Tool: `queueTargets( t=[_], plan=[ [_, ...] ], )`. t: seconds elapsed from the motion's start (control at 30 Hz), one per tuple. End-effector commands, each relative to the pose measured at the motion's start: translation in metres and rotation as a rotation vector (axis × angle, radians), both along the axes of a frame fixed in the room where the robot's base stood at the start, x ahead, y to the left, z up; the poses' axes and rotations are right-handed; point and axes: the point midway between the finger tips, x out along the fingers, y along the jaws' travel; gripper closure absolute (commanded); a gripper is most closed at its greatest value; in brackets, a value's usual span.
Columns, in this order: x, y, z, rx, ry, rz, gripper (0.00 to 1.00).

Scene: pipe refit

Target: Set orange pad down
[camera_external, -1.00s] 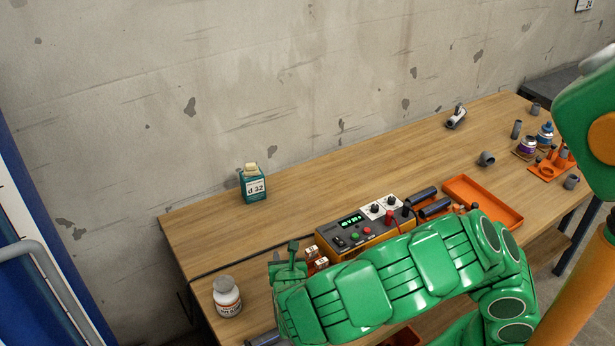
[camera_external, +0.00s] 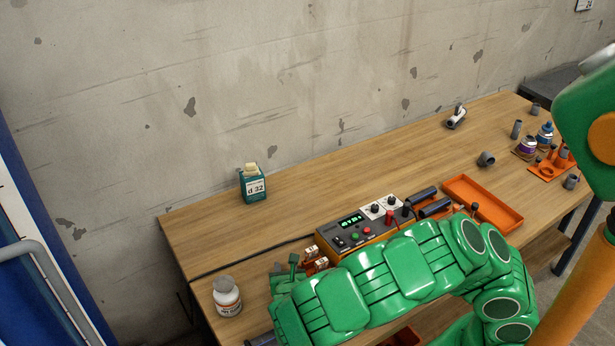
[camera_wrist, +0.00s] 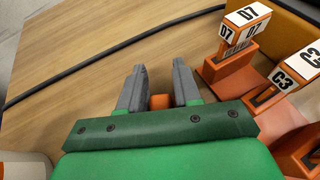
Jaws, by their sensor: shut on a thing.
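My gripper (camera_external: 284,271) is low over the near left part of the workbench, beside the orange-and-black control box. In the wrist view its two grey fingers (camera_wrist: 160,68) stand apart with a small orange piece, apparently the orange pad (camera_wrist: 160,101), between them near their base. Only a small face of the pad shows; the palm hides the rest. The external view does not show the pad clearly. Whether it touches the bench cannot be told.
Orange holders with white tags D7 (camera_wrist: 240,26) and C3 (camera_wrist: 296,70) stand close right of the fingers. A black cable (camera_wrist: 100,50) crosses the bench ahead. A white bottle (camera_external: 228,302) stands left of my gripper. The control box (camera_external: 352,236) is to the right. Bare wood lies ahead.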

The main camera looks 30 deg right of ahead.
Motion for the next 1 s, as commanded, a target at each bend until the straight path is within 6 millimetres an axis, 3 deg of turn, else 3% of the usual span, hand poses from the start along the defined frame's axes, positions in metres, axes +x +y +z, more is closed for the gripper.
queueTargets(
  t=[0.03, 0.07, 0.23, 0.6, 1.0],
  plan=[
    [0.0, 0.0, -0.001, -0.001, 0.0, 0.0, 0.96],
    [0.0, 0.0, -0.002, -0.001, 0.0, 0.0, 0.66],
    [0.0, 0.0, -0.001, -0.001, 0.0, 0.0, 0.42],
    [0.0, 0.0, 0.001, 0.0, 0.0, 0.0, 0.42],
    [-0.026, 0.011, 0.021, 0.0, -0.001, -0.001, 0.42]
  ],
)
